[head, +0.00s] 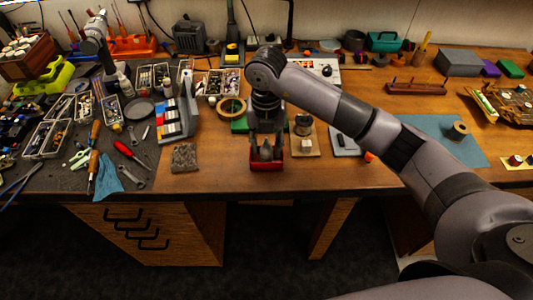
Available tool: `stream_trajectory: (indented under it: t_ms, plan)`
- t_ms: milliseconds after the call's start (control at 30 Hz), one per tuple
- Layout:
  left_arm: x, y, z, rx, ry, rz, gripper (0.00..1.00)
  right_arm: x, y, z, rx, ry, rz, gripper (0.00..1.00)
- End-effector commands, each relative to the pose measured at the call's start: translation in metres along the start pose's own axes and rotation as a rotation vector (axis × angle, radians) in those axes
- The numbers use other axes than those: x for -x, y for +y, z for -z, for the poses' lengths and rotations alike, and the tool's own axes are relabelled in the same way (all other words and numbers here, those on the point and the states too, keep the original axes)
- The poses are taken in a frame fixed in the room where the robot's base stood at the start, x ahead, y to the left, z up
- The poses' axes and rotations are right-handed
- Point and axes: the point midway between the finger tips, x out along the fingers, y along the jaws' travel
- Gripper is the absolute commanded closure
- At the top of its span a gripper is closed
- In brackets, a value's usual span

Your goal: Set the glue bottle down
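My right gripper (266,152) points down at the front middle of the workbench (225,180), over a small red open-topped box (267,167). Its fingers are close to or inside the box, and I cannot tell whether they touch it. A greyish shape shows between the fingers, too small to identify, so I cannot tell whether they hold anything. I cannot make out the glue bottle for certain. A small pale bottle-like thing (125,84) stands at the left among the tools.
A grey stone-like block (184,157) and a colour-striped stand (174,120) are left of the box. A wooden stand with a spool (303,128) is close on its right. A tape roll (231,108) lies behind. Bare wood lies along the front edge.

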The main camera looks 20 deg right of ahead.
Motion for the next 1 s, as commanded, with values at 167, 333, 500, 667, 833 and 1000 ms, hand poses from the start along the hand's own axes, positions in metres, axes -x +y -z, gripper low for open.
stream_trajectory:
  t_ms: [167,333,500,667,833,1000]
  plan:
    - [-0.013,-0.001,-0.001,0.001,0.0,0.002,1.0,0.039,0.0,-0.001,-0.001,-0.007,-0.002,0.63]
    - [-0.015,-0.002,-0.001,0.001,0.0,0.002,1.0,0.068,-0.001,-0.001,-0.002,-0.005,0.001,0.63]
    - [-0.015,-0.002,-0.001,0.001,0.001,0.002,1.0,0.079,-0.001,0.0,-0.002,-0.001,0.001,0.63]
    - [-0.015,-0.002,-0.001,0.001,0.001,0.002,1.0,0.08,0.0,0.0,-0.001,0.0,0.001,0.63]
    - [-0.015,-0.002,-0.001,0.001,0.001,0.002,1.0,0.08,0.0,0.0,-0.001,0.0,0.0,0.63]
    - [-0.015,-0.002,-0.001,0.001,0.001,0.002,1.0,0.08,0.0,0.0,-0.001,0.0,0.001,0.63]
